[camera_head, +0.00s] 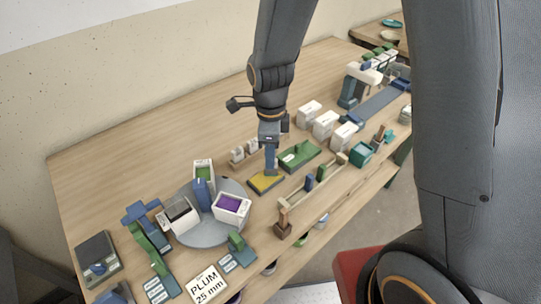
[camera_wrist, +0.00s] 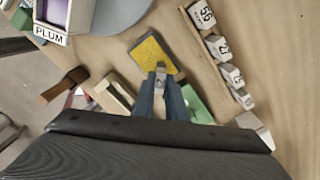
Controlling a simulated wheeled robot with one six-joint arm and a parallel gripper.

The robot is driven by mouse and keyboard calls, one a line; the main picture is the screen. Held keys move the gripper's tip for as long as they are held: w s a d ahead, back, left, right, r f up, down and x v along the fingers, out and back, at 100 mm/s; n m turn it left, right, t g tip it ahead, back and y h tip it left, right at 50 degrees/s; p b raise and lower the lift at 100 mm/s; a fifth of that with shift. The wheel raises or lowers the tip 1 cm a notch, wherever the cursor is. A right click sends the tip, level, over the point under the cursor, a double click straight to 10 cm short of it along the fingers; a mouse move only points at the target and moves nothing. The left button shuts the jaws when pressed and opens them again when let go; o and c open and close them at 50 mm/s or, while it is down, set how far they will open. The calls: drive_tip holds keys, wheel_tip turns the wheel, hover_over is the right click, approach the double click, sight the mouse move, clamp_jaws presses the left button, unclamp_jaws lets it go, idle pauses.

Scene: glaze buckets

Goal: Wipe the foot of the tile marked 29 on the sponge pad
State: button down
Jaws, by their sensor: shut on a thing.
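The yellow sponge pad (camera_head: 264,184) lies on the wooden table between the round grey turntable and the green block; it also shows in the wrist view (camera_wrist: 152,54). My gripper (camera_head: 270,170) points down over the pad's far edge. In the wrist view its blue fingers (camera_wrist: 161,84) are shut on a small grey tile (camera_wrist: 161,70). The tile's number cannot be read and its lower end is mostly hidden. It overlaps the pad's near edge in the wrist view; I cannot tell whether it touches the pad.
Numbered white tiles (camera_wrist: 216,45) stand in a row on a wooden rack. The grey turntable (camera_head: 205,236) carries white buckets, one with purple glaze (camera_head: 232,205). A green block (camera_head: 299,154) lies close by the pad. A wooden rail (camera_head: 318,186) stands in front.

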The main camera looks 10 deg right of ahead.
drive_tip(key=shift+s, duration=0.15)
drive_tip(key=shift+s+a+p, duration=0.45)
drive_tip(key=shift+a, duration=0.3)
drive_tip(key=shift+a, duration=0.1)
drive_tip(key=shift+s+a+r+p, duration=0.1)
drive_tip(key=shift+s+a+p, duration=0.3)
drive_tip(key=shift+a, duration=0.2)
drive_tip(key=shift+w+d, duration=0.55)
drive_tip(key=shift+d, duration=0.25)
drive_tip(key=shift+w+d, duration=0.45)
drive_tip(key=shift+d, duration=0.25)
drive_tip(key=shift+s+a+p, duration=0.1)
drive_tip(key=shift+a+p, duration=0.05)
drive_tip(key=shift+p, duration=0.15)
